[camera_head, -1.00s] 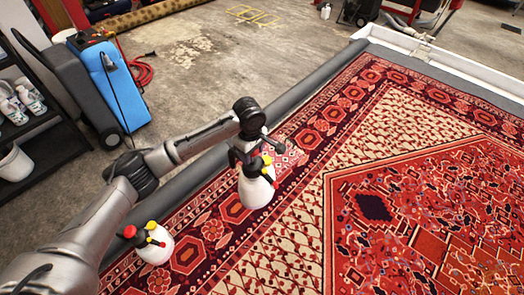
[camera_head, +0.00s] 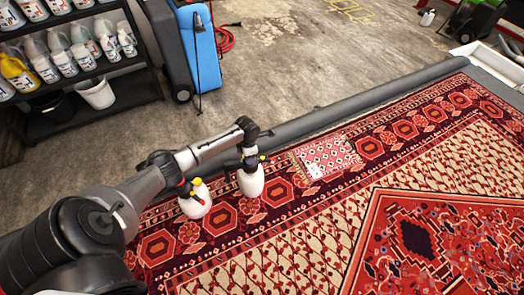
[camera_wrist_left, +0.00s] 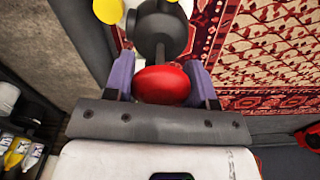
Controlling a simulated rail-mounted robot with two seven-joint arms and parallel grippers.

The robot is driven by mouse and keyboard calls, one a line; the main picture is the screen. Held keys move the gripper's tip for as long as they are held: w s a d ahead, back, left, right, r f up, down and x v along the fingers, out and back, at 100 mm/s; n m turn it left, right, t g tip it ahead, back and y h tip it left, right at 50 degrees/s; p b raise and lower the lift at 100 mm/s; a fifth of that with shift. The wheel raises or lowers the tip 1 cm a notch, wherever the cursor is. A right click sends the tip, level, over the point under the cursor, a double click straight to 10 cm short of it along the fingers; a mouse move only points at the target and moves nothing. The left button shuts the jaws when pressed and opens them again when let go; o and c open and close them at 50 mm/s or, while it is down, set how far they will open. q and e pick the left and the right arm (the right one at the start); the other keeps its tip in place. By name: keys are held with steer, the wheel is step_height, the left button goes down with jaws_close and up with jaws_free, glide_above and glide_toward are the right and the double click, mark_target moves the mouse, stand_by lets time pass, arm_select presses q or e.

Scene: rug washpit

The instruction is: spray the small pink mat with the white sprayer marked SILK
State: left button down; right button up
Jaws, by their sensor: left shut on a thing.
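My left gripper (camera_head: 247,158) is shut on the red knob (camera_wrist_left: 163,85) of a white sprayer (camera_head: 251,181) with a dark head and yellow nozzle. The sprayer is roughly upright over the rug's border; I cannot tell whether its base touches. A second white sprayer (camera_head: 195,206) with red and yellow parts stands just left of it on the border. The small pink mat (camera_head: 328,157) lies flat on the large rug, right of the held sprayer and apart from it. No SILK marking is readable on either sprayer. My right gripper is not in view.
The large red patterned rug (camera_head: 310,235) fills the right side. A dark padded edge (camera_head: 350,105) runs behind it. At left are a shelf of bottles (camera_head: 75,55), a white bucket (camera_head: 97,92) and a blue machine (camera_head: 197,45). The concrete floor (camera_head: 285,60) beyond is mostly clear.

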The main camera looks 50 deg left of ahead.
arm_select(q)
steer(key=shift+s+a+f+n, duration=0.4)
steer(key=shift+s+a+f, duration=0.05)
steer(key=shift+a, duration=0.1)
step_height(320, 180, down, 4)
steer(key=b, duration=0.6)
steer(key=shift+f+b, duration=0.3)
steer(key=shift+b, duration=0.2)
